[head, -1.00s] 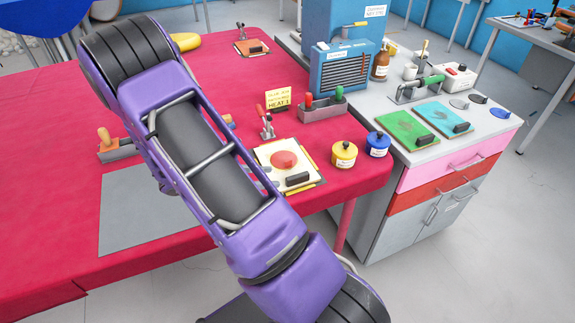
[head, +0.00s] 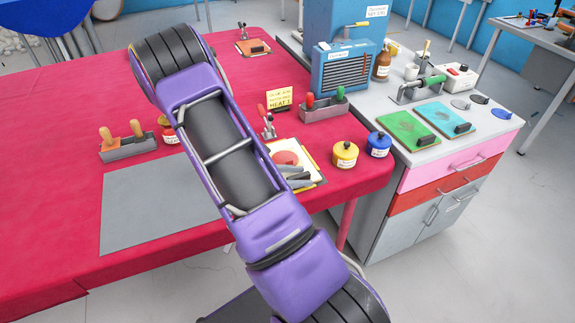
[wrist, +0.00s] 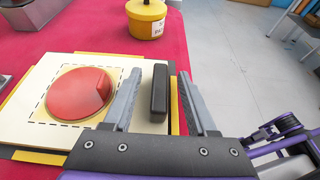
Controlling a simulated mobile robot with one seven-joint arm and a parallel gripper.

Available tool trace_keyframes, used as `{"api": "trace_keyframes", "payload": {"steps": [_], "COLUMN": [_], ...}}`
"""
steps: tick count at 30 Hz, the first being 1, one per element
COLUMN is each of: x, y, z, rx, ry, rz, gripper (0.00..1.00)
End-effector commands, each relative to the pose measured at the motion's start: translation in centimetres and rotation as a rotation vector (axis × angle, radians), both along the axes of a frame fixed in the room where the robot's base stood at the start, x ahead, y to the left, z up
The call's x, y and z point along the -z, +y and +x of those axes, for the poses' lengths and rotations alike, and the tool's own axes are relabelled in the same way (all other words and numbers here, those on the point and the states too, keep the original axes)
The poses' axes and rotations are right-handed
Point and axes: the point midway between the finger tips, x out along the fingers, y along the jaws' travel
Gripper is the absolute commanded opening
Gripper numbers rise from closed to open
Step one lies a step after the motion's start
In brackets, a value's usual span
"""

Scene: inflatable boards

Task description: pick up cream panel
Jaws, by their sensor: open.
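The cream panel (head: 309,162) lies flat on the red table near its front right corner. It carries a round red patch and a dark upright handle; in the wrist view the panel (wrist: 28,122) fills the left and the handle (wrist: 159,92) stands near its right edge. My gripper (wrist: 160,74) is open, with one grey finger on each side of the handle. A gap shows between each finger and the handle. In the head view my gripper (head: 297,177) is over the panel's front part and hides the handle; the purple arm covers its left side.
A yellow pot (head: 344,156) and a blue pot (head: 378,146) stand right of the panel. A caddy of tools (head: 325,108) and a note sign (head: 279,98) are behind it. A grey mat (head: 150,208) lies left of my arm. The table edge is close in front.

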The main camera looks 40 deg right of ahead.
Motion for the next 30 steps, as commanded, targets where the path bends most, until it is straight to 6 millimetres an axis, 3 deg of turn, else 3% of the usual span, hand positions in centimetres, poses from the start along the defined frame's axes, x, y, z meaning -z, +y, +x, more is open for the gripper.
{"api": "trace_keyframes", "payload": {"steps": [1, 11, 25, 30], "x": [0.0, 0.0, -0.2, -1.8], "y": [0.0, 0.0, 0.0, 0.0], "z": [0.0, 0.0, 0.0, 0.1], "rx": [0.0, 0.0, 0.001, 0.0], "ry": [0.0, 0.0, -0.002, -0.005], "rz": [0.0, 0.0, -0.001, -0.001], "gripper": [0.57, 0.0, 0.0, 0.0]}}
